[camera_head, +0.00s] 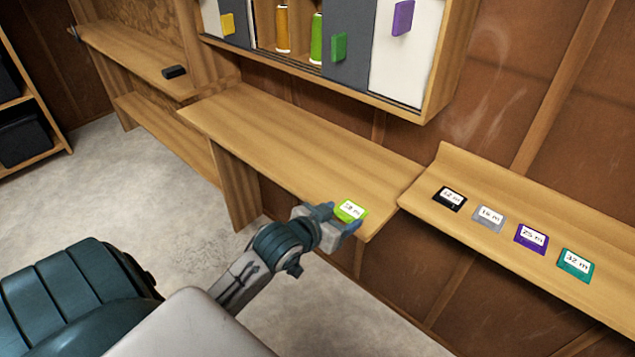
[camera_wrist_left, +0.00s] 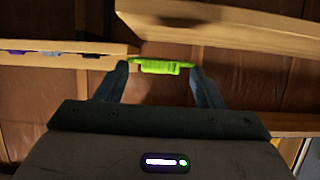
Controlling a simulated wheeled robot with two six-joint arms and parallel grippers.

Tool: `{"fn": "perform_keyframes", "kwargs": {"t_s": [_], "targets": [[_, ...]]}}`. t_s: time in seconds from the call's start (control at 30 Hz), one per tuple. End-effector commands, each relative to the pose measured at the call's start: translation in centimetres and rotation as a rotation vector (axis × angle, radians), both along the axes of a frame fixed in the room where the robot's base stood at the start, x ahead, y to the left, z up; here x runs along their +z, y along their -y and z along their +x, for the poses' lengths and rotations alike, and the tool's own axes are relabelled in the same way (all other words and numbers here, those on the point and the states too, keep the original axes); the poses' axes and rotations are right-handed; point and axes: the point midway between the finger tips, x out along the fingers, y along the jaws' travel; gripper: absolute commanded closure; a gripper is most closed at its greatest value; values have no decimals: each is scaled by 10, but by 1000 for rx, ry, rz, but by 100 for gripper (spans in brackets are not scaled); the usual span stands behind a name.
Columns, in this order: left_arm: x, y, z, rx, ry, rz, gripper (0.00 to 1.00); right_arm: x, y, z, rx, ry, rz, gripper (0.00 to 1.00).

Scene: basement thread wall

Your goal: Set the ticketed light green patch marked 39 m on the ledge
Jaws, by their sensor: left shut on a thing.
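The light green patch (camera_head: 350,210) carries a white ticket whose number is too small to read surely. My left gripper (camera_head: 339,219) is shut on it, with a finger at each side. In the head view the patch overlaps the front right corner of the wooden worktop; I cannot tell whether it touches it. The left wrist view shows the patch (camera_wrist_left: 162,66) edge-on between the fingertips (camera_wrist_left: 160,70). The ledge (camera_head: 485,235) is the sloping wooden board at the right, beyond a narrow gap. My right gripper is not in view.
On the ledge lie ticketed patches in a row: black (camera_head: 450,198), grey (camera_head: 489,218), purple (camera_head: 531,239) and teal (camera_head: 575,265). The ledge is bare right of the teal one. The worktop (camera_head: 290,135) is clear; a cabinet (camera_head: 440,60) with thread spools hangs above.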

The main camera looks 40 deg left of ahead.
Motion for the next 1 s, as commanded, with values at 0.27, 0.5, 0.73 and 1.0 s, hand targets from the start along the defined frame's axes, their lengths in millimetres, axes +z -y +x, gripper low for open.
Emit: {"fn": "perform_keyframes", "kwargs": {"t_s": [0.27,0.5,0.73,1.0], "targets": [[-3,-56,46,2,-2,4,59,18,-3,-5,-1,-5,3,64],[-9,-82,68,2,-1,-1,59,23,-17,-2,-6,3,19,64],[-33,-84,70,2,-2,-4,59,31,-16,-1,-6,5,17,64],[-45,-83,70,0,1,-1,59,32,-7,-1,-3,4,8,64]]}}
